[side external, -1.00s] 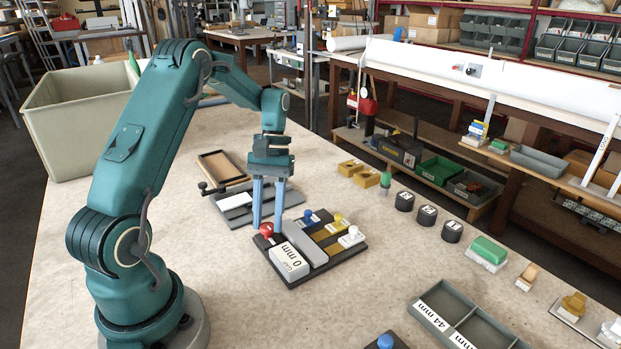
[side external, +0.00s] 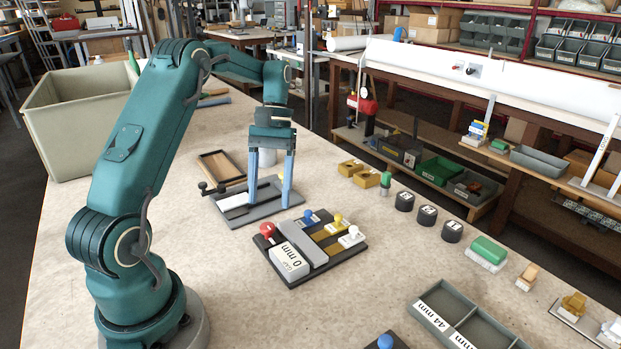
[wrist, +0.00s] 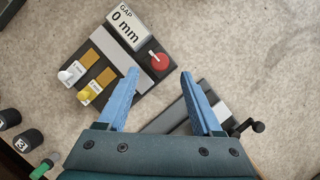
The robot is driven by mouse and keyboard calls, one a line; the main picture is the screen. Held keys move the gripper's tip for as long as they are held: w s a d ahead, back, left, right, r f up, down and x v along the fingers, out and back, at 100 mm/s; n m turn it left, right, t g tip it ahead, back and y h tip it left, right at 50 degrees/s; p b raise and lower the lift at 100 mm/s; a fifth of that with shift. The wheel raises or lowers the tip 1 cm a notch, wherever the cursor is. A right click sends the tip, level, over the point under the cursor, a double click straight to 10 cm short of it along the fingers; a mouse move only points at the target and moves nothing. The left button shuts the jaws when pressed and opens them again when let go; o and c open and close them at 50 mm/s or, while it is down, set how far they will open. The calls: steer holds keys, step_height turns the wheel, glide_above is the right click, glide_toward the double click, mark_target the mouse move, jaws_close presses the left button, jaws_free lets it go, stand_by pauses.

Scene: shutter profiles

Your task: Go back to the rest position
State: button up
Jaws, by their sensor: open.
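My gripper (side external: 271,200) is open, its two blue fingers apart with nothing between them. In the side external view it hangs over the grey plate fixture (side external: 262,211) with a black crank handle. In the wrist view its fingers (wrist: 158,73) point toward the dark gauge block (wrist: 142,78), which carries a white "GAP 0 mm" label, a red knob and coloured knobs. That block (side external: 319,263) lies on the table in front of the gripper in the side external view, apart from the fingers.
A large beige bin (side external: 75,120) stands at the left back. A wooden tray (side external: 220,166) lies behind the grey fixture. Black round weights (side external: 427,216), yellow blocks (side external: 366,178) and a green brush (side external: 488,252) sit to the right. A grey "44 mm" tray (side external: 470,325) is at the front.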

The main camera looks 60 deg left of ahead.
stand_by(0.3)
steer(key=s+d+r+m+t+y, duration=0.2)
steer(key=d+r+m+t+y, duration=0.15)
steer(key=d+r, duration=0.65)
steer(key=s+d+f+m+t, duration=0.2)
steer(key=s+d+m+t, duration=0.3)
steer(key=s, duration=0.2)
steer(key=shift+s+d+f, duration=0.3)
steer(key=shift+s+f, duration=0.05)
steer(key=shift+s, duration=0.05)
steer(key=shift+t, duration=0.25)
